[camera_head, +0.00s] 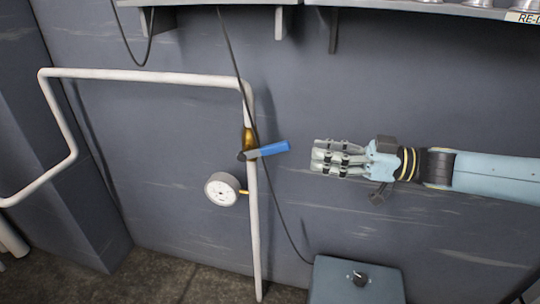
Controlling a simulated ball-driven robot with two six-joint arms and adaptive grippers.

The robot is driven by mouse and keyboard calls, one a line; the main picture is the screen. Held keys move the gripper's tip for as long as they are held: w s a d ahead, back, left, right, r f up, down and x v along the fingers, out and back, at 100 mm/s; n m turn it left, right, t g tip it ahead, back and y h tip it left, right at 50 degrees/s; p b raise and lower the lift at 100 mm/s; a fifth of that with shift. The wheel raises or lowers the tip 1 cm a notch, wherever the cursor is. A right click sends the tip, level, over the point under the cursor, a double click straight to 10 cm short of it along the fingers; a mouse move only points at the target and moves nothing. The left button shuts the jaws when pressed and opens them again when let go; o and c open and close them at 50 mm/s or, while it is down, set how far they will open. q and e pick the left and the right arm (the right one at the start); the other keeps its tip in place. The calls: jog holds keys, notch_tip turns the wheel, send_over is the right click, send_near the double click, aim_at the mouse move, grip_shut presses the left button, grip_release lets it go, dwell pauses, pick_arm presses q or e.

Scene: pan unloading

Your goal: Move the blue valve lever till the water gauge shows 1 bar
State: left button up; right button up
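The blue valve lever (268,149) sits on a brass valve (248,138) on the white vertical pipe. It points right, tilted slightly up. The round white water gauge (222,189) is joined to the pipe below the valve; its dial is too small to read. My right gripper (314,156) comes in from the right with its fingers stretched out toward the left, apart from the lever's tip by a small gap. The fingers hold nothing that I can see. How far the fingers are spread is not clear. My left gripper is not in view.
The white pipe (150,76) runs along the grey wall and bends down to the floor. A black cable hangs in front of the pipe near the valve. A grey box with a black knob (360,279) stands below. Shelves (420,9) run along the top. The wall around the lever is free.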

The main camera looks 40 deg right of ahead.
aim_at(291, 148)
jog(key=x, duration=0.3)
jog(key=shift+w+a+b, duration=0.2)
jog(key=shift+w+b, duration=0.05)
jog(key=shift+b, duration=0.15)
jog(key=x, duration=0.5)
jog(key=shift+w+b, duration=0.15)
jog(key=shift+b, duration=0.25)
jog(key=shift+w+a, duration=0.2)
jog(key=shift+a, duration=0.05)
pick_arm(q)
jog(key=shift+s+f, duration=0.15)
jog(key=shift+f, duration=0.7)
pick_arm(e)
grip_shut()
